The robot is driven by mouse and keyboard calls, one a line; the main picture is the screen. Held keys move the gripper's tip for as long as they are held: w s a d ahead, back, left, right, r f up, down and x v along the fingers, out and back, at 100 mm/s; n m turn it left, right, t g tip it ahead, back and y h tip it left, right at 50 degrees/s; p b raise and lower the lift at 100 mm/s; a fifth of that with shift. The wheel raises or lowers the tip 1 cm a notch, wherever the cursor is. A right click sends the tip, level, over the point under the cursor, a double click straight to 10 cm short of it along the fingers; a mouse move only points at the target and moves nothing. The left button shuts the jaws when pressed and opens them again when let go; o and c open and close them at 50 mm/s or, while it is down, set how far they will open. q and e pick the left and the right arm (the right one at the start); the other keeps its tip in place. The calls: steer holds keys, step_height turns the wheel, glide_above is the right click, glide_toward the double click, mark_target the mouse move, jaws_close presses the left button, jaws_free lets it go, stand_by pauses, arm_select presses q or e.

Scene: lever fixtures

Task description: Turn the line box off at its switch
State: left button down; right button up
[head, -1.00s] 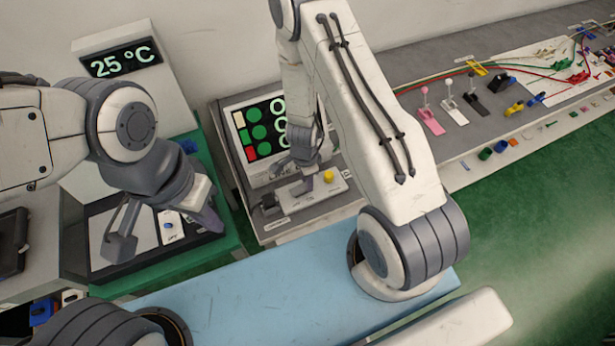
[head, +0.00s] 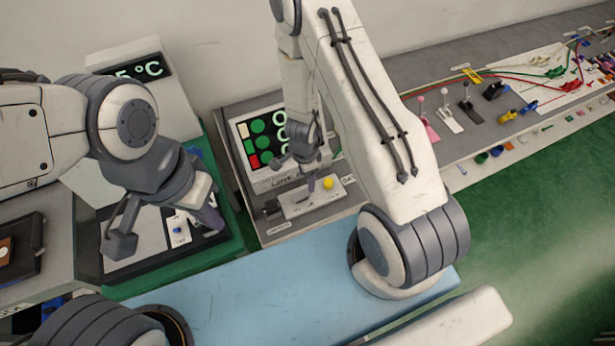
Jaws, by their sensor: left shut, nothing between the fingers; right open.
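The line box (head: 258,133) stands on the grey bench, with a dark screen of green, red and pale marks. In front is its light switch plate (head: 296,207) with a yellow knob (head: 328,183). My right gripper (head: 309,184) is open, its fingers pointing down over the plate, just left of the knob. Whether it touches the plate or a lever I cannot tell; the arm and fingers hide part of the box and plate. My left gripper (head: 212,218) is shut and empty, over the fixture with the temperature display (head: 140,70), near a small white switch piece (head: 179,228).
A blue surface (head: 250,285) lies in front of the bench. Right of my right arm stand pink, white and black levers (head: 448,112), then a white board with coloured cables (head: 545,72). Green floor (head: 520,210) is clear at the right.

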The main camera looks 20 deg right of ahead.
arm_select(q)
step_height(320, 180, up, 4)
steer(key=p, duration=0.2)
steer(key=shift+p, duration=0.35)
arm_select(e)
step_height(320, 180, up, 4)
steer(key=shift+a+r, duration=0.1)
arm_select(q)
steer(key=shift+f, duration=0.1)
arm_select(e)
steer(key=s+a+r+n+y+b, duration=0.1)
steer(key=s+a+r+n+b, duration=0.1)
steer(key=a+r+n+b, duration=0.35)
steer(key=s+a+r+n+y+b, duration=0.25)
steer(key=a+r+n, duration=0.25)
steer(key=a+n, duration=0.3)
arm_select(q)
step_height(320, 180, down, 15)
steer(key=b, duration=0.7)
steer(key=shift+f, duration=0.15)
arm_select(e)
steer(key=s+r+n+h, duration=0.2)
steer(key=s+r+n, duration=0.3)
steer(key=s+n, duration=0.6)
steer(key=s, duration=0.2)
steer(key=shift+s+d, duration=0.3)
steer(key=shift+s, duration=0.05)
steer(key=shift+r, duration=0.1)
